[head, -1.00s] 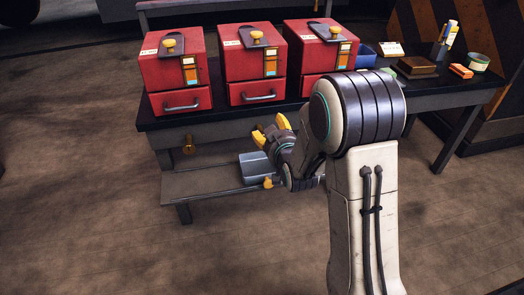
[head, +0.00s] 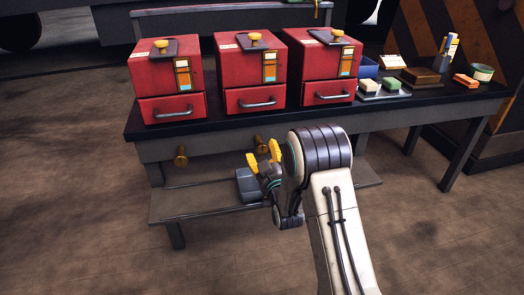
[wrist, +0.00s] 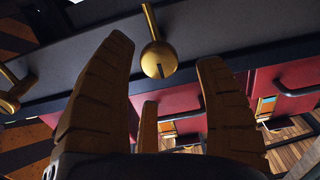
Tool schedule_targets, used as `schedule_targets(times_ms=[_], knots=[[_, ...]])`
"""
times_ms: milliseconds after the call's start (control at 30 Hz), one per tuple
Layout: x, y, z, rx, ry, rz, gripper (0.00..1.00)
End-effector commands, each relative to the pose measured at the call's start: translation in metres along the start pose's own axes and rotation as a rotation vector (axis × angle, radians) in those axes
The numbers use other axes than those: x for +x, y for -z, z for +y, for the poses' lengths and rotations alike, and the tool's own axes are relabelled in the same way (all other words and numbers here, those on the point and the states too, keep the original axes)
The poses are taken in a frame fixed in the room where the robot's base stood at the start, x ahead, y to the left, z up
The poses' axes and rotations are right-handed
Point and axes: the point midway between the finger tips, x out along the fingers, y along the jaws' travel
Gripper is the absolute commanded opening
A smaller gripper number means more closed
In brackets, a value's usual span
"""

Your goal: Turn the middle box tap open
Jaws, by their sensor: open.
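Three red boxes stand in a row on a dark bench; the middle box (head: 247,80) has a drawer, a coloured gauge strip and a brass top knob. A brass tap (head: 260,145) sits on the bench's front face below the middle box. In the wrist view the brass tap ahead (wrist: 157,60), with a round body and straight stem, appears between my spread fingers, apart from them. My gripper (head: 262,157) is open and empty, its yellow fingertips just below the middle tap in the head view. My arm may hide any tap under the right box.
Another brass tap (head: 181,157) is under the left box (head: 170,84). The right box (head: 322,75) stands near soap-like blocks (head: 380,86). Floor in front is clear.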

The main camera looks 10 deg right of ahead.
Motion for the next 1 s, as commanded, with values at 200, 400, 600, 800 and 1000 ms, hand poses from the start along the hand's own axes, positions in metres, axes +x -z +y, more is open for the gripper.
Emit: schedule_targets(times_ms=[200,400,600,800,1000], knots=[[0.022,-0.002,0.000,0.000,0.000,-0.001,0.65],[0.033,-0.001,0.000,0.000,0.000,0.000,0.65],[0.036,-0.001,0.000,0.000,0.000,-0.002,0.65],[0.036,0.000,0.000,0.000,0.000,-0.002,0.65],[0.036,0.000,0.000,0.000,0.000,-0.002,0.50]])
